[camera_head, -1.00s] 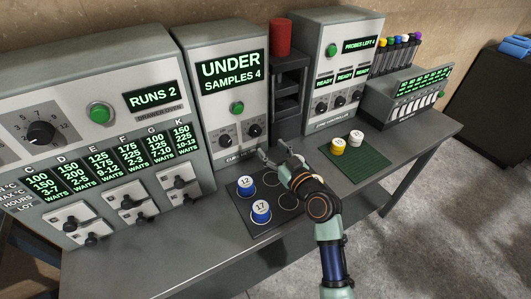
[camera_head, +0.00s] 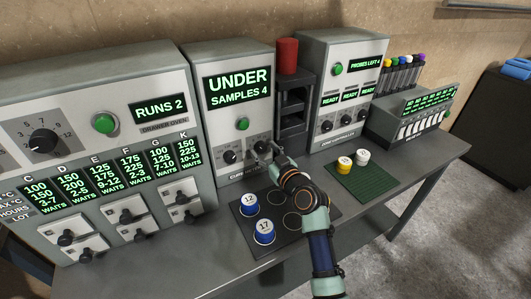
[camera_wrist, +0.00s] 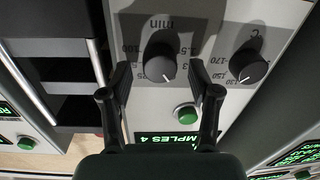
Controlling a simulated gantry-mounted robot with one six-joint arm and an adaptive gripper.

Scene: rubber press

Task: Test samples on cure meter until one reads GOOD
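The cure meter (camera_head: 234,123) shows UNDER and SAMPLES 4, with a green button (camera_head: 242,124) and two dark knobs below it. My gripper (camera_head: 262,152) is open at the meter's front, by its right knob. In the wrist view its fingers (camera_wrist: 168,85) stand either side of the knob marked "min" (camera_wrist: 160,58), apart from it as far as I can tell. The other knob, marked °C (camera_wrist: 246,66), is outside the fingers. Blue-sided sample pots 12 (camera_head: 249,205) and 17 (camera_head: 263,232) sit on a black mat (camera_head: 287,246) with empty rings.
A drawer oven (camera_head: 105,122) showing RUNS 2 stands left. A dark shelf rack (camera_head: 292,110) with a red cylinder (camera_head: 287,56) stands right of the meter. Beyond are the zone controller (camera_head: 345,90) and a green mat (camera_head: 362,187) with a yellow pot (camera_head: 344,164) and a white pot (camera_head: 362,157).

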